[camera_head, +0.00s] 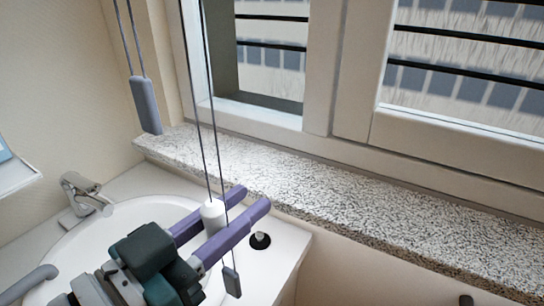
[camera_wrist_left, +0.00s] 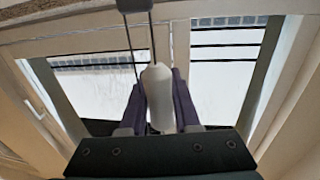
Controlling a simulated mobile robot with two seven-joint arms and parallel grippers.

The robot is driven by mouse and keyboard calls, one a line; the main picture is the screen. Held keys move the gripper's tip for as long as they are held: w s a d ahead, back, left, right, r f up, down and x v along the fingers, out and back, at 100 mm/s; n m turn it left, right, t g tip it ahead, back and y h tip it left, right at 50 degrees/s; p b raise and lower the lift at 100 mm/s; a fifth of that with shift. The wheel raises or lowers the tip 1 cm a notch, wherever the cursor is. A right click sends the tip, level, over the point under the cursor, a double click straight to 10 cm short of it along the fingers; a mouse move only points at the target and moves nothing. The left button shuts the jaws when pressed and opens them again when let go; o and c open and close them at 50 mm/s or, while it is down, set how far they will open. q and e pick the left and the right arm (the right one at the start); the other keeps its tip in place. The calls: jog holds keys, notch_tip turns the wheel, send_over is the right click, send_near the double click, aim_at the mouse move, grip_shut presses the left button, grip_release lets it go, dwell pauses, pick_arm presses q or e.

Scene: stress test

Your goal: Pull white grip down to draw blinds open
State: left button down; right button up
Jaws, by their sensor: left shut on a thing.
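The white grip (camera_head: 213,213) hangs on a dark cord above the sink. My left gripper (camera_head: 235,203) has its two purple fingers on either side of the grip and is shut on it. In the left wrist view the white grip (camera_wrist_left: 158,98) stands between the purple fingers (camera_wrist_left: 160,95). The dark cords (camera_head: 207,110) run up from the grip out of the top of the head view. A grey weight (camera_head: 231,281) hangs on a cord just below the fingers. The blinds are not clearly visible. My right gripper is not in view.
A second grey weight (camera_head: 146,105) hangs on cords at the upper left. A speckled stone sill (camera_head: 330,195) runs below the white window frame (camera_head: 350,110). A white sink (camera_head: 130,222) with a chrome faucet (camera_head: 82,192) lies under my left arm. A small black-based object (camera_head: 260,241) stands on the counter.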

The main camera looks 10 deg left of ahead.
aim_at(207, 236)
pick_arm(q)
jog(key=shift+f, duration=0.1)
jog(key=c, duration=0.6)
grip_release()
jog(key=shift+s, duration=0.1)
jog(key=b+v, duration=0.1)
jog(key=v, duration=0.8)
jog(key=shift+s+a, duration=0.2)
jog(key=shift+s, duration=0.15)
